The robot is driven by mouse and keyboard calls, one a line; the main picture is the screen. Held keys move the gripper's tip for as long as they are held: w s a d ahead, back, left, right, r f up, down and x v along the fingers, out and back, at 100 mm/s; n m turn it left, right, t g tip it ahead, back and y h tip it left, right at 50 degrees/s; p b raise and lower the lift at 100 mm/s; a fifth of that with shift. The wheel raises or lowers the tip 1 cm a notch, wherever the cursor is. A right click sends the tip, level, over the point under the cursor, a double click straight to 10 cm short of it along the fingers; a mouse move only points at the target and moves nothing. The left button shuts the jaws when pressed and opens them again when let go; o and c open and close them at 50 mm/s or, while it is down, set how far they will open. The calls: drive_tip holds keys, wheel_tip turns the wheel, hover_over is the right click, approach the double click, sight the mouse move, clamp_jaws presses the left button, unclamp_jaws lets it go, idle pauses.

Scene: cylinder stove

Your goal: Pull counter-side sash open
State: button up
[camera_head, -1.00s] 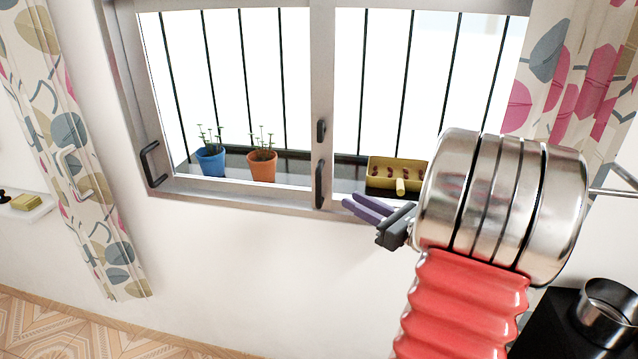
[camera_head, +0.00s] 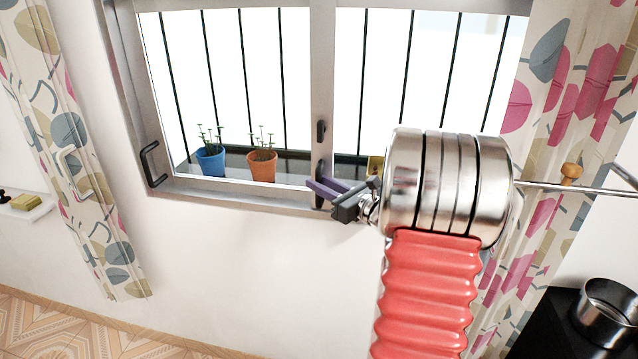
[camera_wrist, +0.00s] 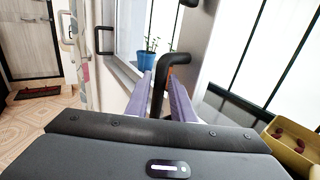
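The window has a left sash (camera_head: 240,188) and a right sash (camera_head: 325,60); which one is counter-side is not clear from the frames. A dark lower handle (camera_head: 320,172) is at the middle stile, and its bent bar shows large in the wrist view (camera_wrist: 172,72). My gripper (camera_head: 318,188) is at this handle, its purple fingers pointing left. In the wrist view my gripper (camera_wrist: 161,95) is open, with the handle's bar between the fingertips; contact cannot be told. Another dark handle (camera_head: 151,164) is on the window's left side, and a small one (camera_head: 321,130) is above the lower handle.
A blue pot (camera_head: 210,162) and an orange pot (camera_head: 262,167) stand on the sill behind the glass. A yellow box (camera_wrist: 292,150) is at the right. Patterned curtains (camera_head: 85,170) hang on both sides.

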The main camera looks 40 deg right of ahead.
drive_tip(key=shift+w, duration=0.5)
clamp_jaws()
